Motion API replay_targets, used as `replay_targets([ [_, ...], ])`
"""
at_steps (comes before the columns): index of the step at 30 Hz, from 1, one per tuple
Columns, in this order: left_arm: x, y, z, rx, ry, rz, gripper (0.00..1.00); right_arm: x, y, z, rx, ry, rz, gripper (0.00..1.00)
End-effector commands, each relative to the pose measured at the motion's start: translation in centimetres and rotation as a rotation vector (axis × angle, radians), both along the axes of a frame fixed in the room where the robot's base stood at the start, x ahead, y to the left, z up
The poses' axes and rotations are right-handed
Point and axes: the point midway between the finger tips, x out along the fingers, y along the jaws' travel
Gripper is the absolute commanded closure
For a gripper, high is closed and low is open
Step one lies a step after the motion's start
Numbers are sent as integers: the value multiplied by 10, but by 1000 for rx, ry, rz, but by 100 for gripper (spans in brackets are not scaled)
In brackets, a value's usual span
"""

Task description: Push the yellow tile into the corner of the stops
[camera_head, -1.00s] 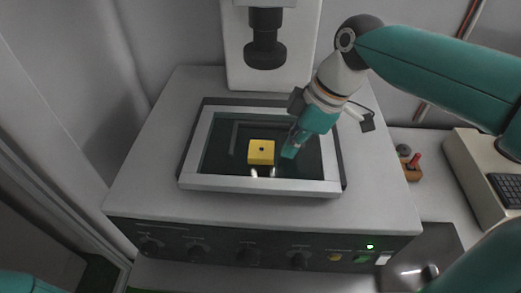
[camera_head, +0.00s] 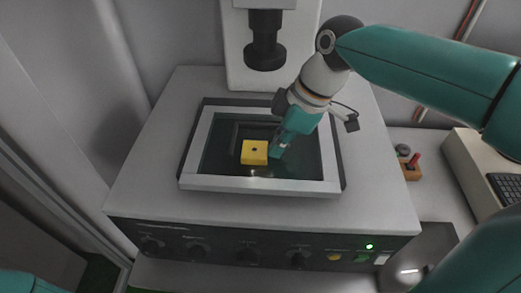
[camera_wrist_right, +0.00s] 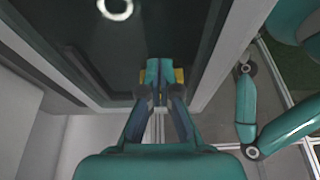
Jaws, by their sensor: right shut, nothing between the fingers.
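The yellow tile (camera_head: 254,147), square with a small dark hole on top, lies on the dark glass inside the framed window. The dark stops (camera_head: 234,132) form a corner at its upper left; a small gap shows between tile and stops. My right gripper (camera_head: 276,151) is shut and empty, its tips low at the tile's right side, touching or nearly touching it. In the right wrist view the shut fingertips (camera_wrist_right: 160,72) hide most of the tile, whose yellow edges (camera_wrist_right: 180,76) show on both sides. My left gripper is out of view.
A pale raised frame (camera_head: 260,184) surrounds the glass. A microscope-like column with a black lens (camera_head: 265,50) stands behind. Knobs and a green light (camera_head: 369,246) line the front panel. A keyboard unit (camera_head: 490,175) is at right. Glass left of the tile is clear up to the stop.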

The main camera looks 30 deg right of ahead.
Motion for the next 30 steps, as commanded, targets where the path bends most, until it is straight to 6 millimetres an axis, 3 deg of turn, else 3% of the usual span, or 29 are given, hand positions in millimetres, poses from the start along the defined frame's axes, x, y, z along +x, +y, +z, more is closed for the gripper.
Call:
replay_targets([
  [20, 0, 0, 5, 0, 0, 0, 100, 10, 16, 1, 1, -1, 0, 100],
  [30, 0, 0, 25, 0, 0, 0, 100, 4, 6, 28, 1, -1, -2, 100],
])
